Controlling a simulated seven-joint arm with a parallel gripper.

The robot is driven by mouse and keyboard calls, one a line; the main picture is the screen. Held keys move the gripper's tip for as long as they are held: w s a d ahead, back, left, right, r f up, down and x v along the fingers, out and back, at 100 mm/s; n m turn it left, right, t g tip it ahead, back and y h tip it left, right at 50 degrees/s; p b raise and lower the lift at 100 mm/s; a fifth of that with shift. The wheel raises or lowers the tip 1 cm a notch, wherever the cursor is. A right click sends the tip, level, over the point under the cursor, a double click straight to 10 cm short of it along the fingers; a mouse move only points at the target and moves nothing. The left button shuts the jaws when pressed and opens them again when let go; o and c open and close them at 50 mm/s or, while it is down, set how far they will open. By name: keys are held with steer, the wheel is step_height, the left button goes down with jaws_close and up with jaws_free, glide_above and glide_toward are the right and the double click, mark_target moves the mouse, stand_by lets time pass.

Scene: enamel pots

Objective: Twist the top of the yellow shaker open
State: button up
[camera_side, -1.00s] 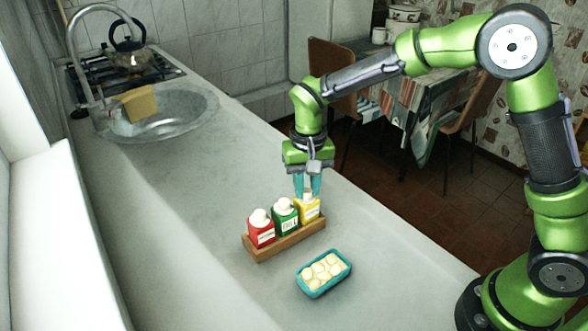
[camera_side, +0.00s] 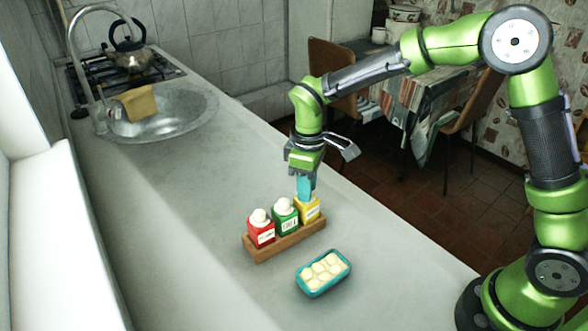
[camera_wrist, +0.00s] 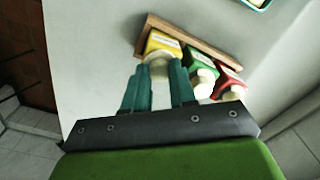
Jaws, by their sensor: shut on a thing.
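The yellow shaker (camera_side: 309,211) stands upright at the right end of a wooden rack, beside the green shaker (camera_side: 285,218) and the red shaker (camera_side: 261,230). My gripper (camera_side: 306,190) points down over the yellow shaker, its teal fingers shut on the pale top. In the wrist view the yellow shaker (camera_wrist: 161,44) shows beyond the fingers, with its cream top (camera_wrist: 158,62) between the fingertips of my gripper (camera_wrist: 160,72). The fingers hide much of the top in the side view, so I cannot tell whether it is loose.
The wooden rack (camera_side: 262,252) holds the shakers on the grey counter. A teal dish (camera_side: 318,289) with pale rounded pieces lies in front of it. The sink (camera_side: 165,112) is at the far left. The counter between the sink and rack is clear.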

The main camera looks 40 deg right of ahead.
steer(key=shift+n, duration=0.7)
steer(key=n, duration=0.5)
steer(key=o, duration=1.3)
steer(key=shift+r, duration=0.15)
steer(key=shift+r, duration=3.4)
